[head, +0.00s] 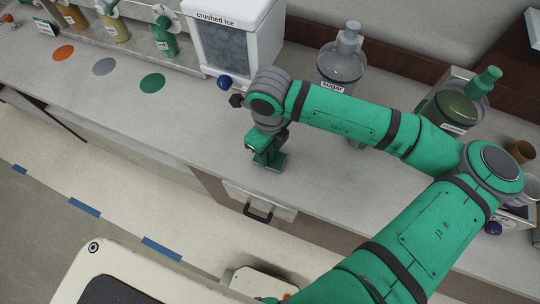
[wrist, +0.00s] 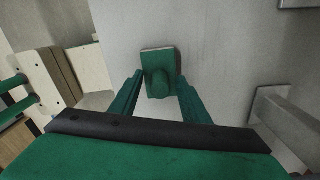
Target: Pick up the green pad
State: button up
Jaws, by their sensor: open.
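The green pad (wrist: 158,62) is a small block with a rounded knob on top. It lies on the grey counter near its front edge, between the fingers in the wrist view. My gripper (wrist: 160,78) is open, with one finger on each side of the pad; I cannot tell whether they touch it. In the head view my gripper (head: 264,148) points down at the counter and hides much of the pad (head: 279,162).
Orange (head: 63,53), grey (head: 104,66) and green (head: 152,83) discs lie on the counter at left. The crushed ice bin (head: 225,45) and the sugar jar (head: 341,65) stand behind. A drawer (head: 258,203) is below the front edge.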

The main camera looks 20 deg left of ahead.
grip_shut()
